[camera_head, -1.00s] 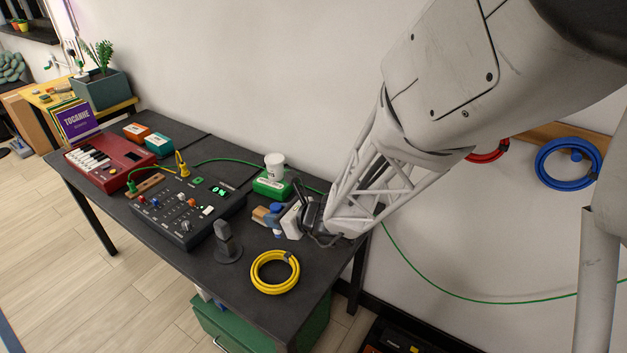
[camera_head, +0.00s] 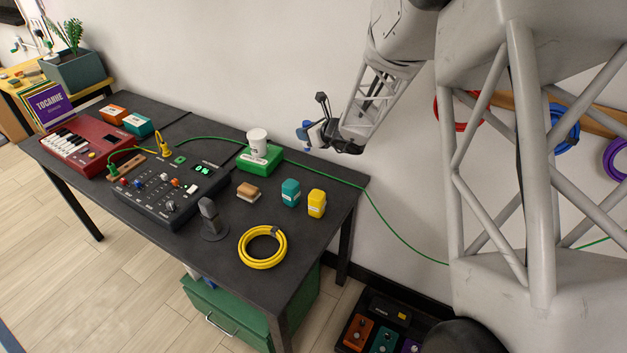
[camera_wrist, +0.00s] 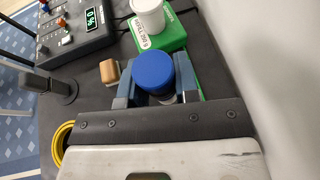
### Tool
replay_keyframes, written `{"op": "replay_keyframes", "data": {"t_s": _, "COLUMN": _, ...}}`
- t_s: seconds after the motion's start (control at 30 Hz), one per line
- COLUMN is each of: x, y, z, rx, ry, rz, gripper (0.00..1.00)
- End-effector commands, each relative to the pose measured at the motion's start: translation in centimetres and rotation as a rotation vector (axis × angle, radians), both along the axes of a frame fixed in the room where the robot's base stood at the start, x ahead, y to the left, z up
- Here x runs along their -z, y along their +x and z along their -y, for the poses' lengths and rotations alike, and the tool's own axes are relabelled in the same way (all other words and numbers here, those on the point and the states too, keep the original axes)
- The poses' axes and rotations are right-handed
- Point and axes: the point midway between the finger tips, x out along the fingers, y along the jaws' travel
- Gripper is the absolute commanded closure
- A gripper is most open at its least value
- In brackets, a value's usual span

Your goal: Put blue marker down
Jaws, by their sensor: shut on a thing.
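My gripper (camera_head: 309,135) is raised above the back right part of the dark table (camera_head: 225,262). It is shut on the blue marker (camera_wrist: 153,70), whose round blue top shows between the two fingers in the wrist view. In the head view only small blue parts of the marker show beside the gripper, and the rest is hidden. The marker appears clear of the table top.
A teal block (camera_head: 290,192), a yellow block (camera_head: 316,203) and a wooden-topped eraser (camera_head: 248,191) stand below. A green box (camera_head: 261,160) carries a white cup (camera_head: 257,141). A yellow cable coil (camera_head: 262,248) and microphone (camera_head: 212,217) stand in front.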

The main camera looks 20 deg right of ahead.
Motion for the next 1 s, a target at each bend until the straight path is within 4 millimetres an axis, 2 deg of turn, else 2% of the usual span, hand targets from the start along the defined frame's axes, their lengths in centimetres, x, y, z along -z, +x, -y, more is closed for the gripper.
{"op": "replay_keyframes", "data": {"t_s": 0.03, "x": 0.1, "y": 0.8, "z": 1.1, "rx": 0.013, "ry": 0.000, "rz": 0.000, "gripper": 0.94}}
{"op": "replay_keyframes", "data": {"t_s": 0.17, "x": 0.3, "y": 2.3, "z": 2.9, "rx": 0.034, "ry": -0.001, "rz": 0.001, "gripper": 0.94}}
{"op": "replay_keyframes", "data": {"t_s": 0.3, "x": 2.8, "y": 2.2, "z": 2.7, "rx": 0.033, "ry": 0.002, "rz": -0.002, "gripper": 0.94}}
{"op": "replay_keyframes", "data": {"t_s": 0.5, "x": 4.8, "y": 2.2, "z": 2.7, "rx": 0.033, "ry": 0.000, "rz": 0.000, "gripper": 0.94}}
{"op": "replay_keyframes", "data": {"t_s": 1.0, "x": 5.6, "y": 2.1, "z": 2.7, "rx": 0.031, "ry": 0.000, "rz": 0.000, "gripper": 0.94}}
